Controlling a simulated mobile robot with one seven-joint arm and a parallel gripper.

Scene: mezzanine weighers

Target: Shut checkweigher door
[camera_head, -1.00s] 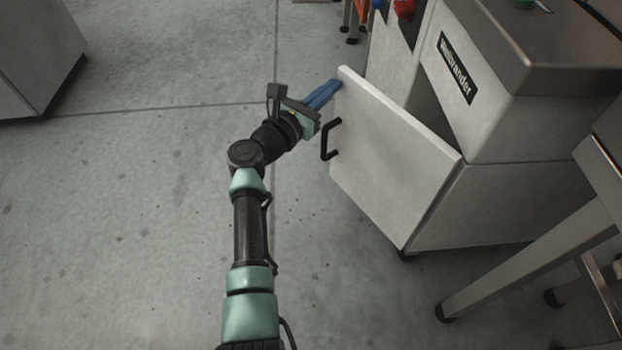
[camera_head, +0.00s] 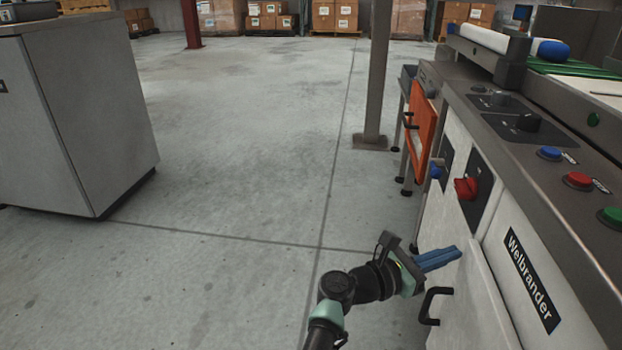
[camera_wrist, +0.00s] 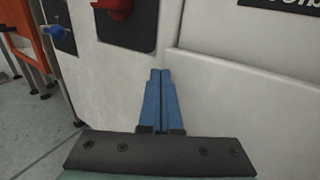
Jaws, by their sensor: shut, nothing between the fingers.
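The checkweigher door (camera_head: 470,300) is a pale panel with a black bar handle (camera_head: 431,305), low on the Welbrander machine at the right of the head view. Its lower part is cut off by the frame. In the wrist view the door (camera_wrist: 245,105) fills the right side, its top edge below the labelled panel. I cannot tell whether it is flush with the cabinet. My gripper (camera_head: 458,254) has its blue fingers shut and empty, at the door's far upper edge, beyond the handle. The fingertips (camera_wrist: 160,74) also show in the wrist view, by the door's edge; contact is unclear.
A red rotary switch (camera_head: 466,188) and a blue knob (camera_head: 436,172) stick out of the cabinet beyond the door. An orange panel (camera_head: 421,128) and a grey post (camera_head: 375,75) stand farther back. A grey cabinet (camera_head: 85,110) is at left. The floor between is clear.

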